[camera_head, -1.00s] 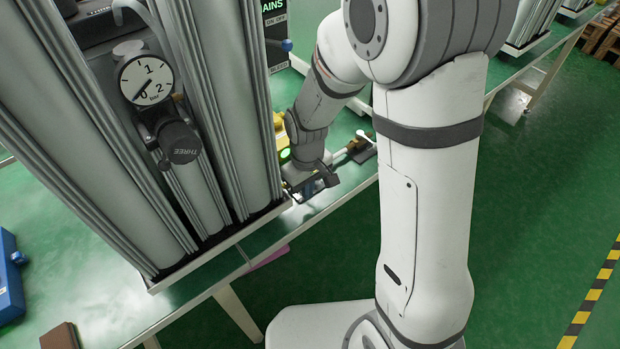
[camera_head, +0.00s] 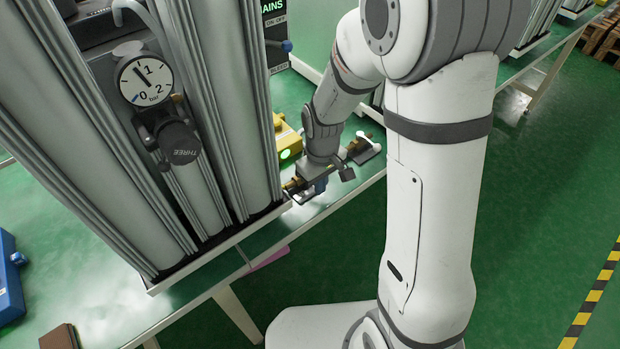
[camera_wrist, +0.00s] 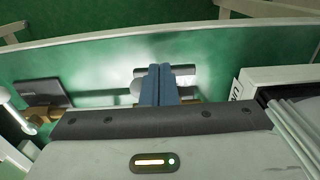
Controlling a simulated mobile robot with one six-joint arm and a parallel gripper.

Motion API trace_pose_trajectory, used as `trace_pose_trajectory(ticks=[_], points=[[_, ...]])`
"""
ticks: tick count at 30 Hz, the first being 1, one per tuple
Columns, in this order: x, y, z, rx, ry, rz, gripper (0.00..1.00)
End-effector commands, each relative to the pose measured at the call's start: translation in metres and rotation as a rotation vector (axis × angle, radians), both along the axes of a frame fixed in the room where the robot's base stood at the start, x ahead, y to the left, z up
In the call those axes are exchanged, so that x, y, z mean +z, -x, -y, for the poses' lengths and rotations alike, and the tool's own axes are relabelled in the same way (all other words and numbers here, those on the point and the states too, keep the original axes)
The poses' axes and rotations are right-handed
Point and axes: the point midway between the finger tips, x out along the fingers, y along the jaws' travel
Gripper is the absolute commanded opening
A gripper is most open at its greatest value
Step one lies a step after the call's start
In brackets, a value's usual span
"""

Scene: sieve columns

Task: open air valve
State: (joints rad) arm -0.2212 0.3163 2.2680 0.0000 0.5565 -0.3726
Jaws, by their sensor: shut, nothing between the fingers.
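My gripper (camera_head: 318,187) is low at the table's front edge, just right of the column stand. In the wrist view two blue-grey strips side by side look like my shut fingers (camera_wrist: 158,84). A brass fitting (camera_head: 292,185), probably part of the air valve, shows left of my gripper in the head view. A blue piece beside the fingers could be a handle or a finger; I cannot tell. Brass also shows right of the fingers in the wrist view (camera_wrist: 190,99). The gauge (camera_head: 146,80) reads between 0 and 1 bar, needle pointing up-left.
A yellow box with a green light (camera_head: 288,145) is behind my wrist. Another fitting (camera_head: 362,148) lies to its right. Green floor is free at the right.

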Motion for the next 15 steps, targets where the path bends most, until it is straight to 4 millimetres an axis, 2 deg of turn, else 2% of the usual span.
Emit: trace_pose_trajectory(ticks=[8, 15], points=[[0.0, -0.001, 0.001, 0.0, 0.0, 0.0, 0.0], [0.0, -0.011, 0.012, -0.001, 0.001, -0.001, 0.0]])
